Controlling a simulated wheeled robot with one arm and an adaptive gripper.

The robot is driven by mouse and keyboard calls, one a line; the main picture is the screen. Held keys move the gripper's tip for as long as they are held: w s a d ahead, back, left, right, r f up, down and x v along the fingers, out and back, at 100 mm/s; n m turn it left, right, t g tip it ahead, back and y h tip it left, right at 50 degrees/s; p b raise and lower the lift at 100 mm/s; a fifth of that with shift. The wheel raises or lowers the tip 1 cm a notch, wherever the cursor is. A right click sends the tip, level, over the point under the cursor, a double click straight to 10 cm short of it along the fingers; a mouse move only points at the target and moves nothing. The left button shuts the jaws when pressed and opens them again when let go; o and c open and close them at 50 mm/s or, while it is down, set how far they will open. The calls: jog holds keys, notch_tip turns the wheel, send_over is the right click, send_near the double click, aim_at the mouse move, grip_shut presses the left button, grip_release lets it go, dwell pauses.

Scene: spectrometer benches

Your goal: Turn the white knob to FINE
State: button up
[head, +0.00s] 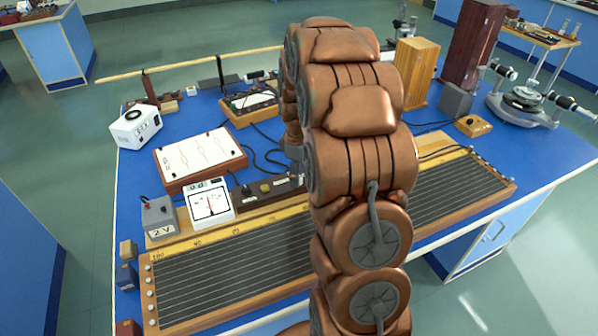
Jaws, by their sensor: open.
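I cannot tell whether one of these fittings is the white knob. No FINE lettering is readable.
On the blue bench are a white meter (209,203), a grey 2 V supply (160,217), a white-topped circuit board (200,158), a white box (136,126) and a long wire board (235,268). A spectrometer (525,98) stands at the right. Cables lie behind the meter.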

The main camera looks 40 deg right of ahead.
jog(key=shift+f, duration=0.4)
grip_shut()
jog(key=shift+d, duration=0.15)
